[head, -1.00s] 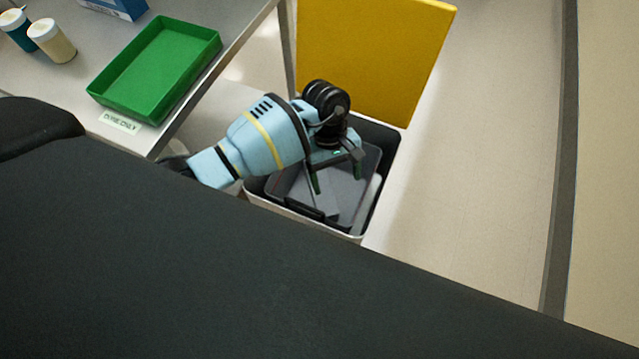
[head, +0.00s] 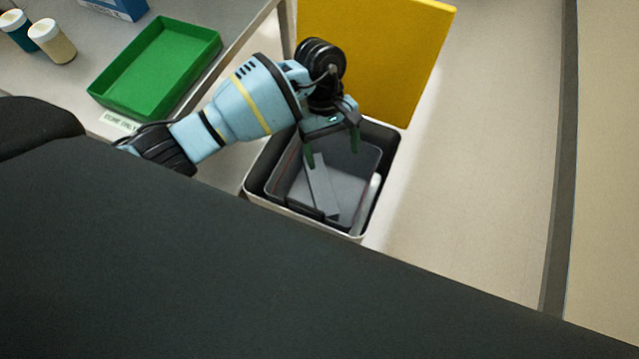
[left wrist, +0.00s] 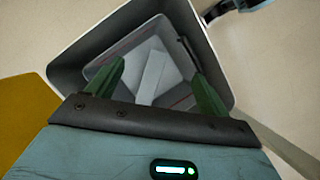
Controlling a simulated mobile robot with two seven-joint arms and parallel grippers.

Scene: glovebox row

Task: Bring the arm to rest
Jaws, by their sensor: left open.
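My left arm (head: 245,105) reaches in from the left in the head view. Its gripper (head: 332,160) is above the opening of a white bin with a dark inside (head: 257,172). The green fingers stand apart with nothing between them. In the left wrist view the open gripper (left wrist: 160,85) points down into the bin (left wrist: 75,60). A grey tray-like container (head: 350,190) sits inside the bin, with a pale flat strip (head: 318,185) in it. My right gripper is not in view.
A yellow panel (head: 390,60) stands upright behind the bin. A green tray (head: 150,70) lies on a grey table (head: 75,85) at the left, near two white-capped jars (head: 52,40) and a blue box (head: 118,8). The floor (head: 480,170) to the right is clear.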

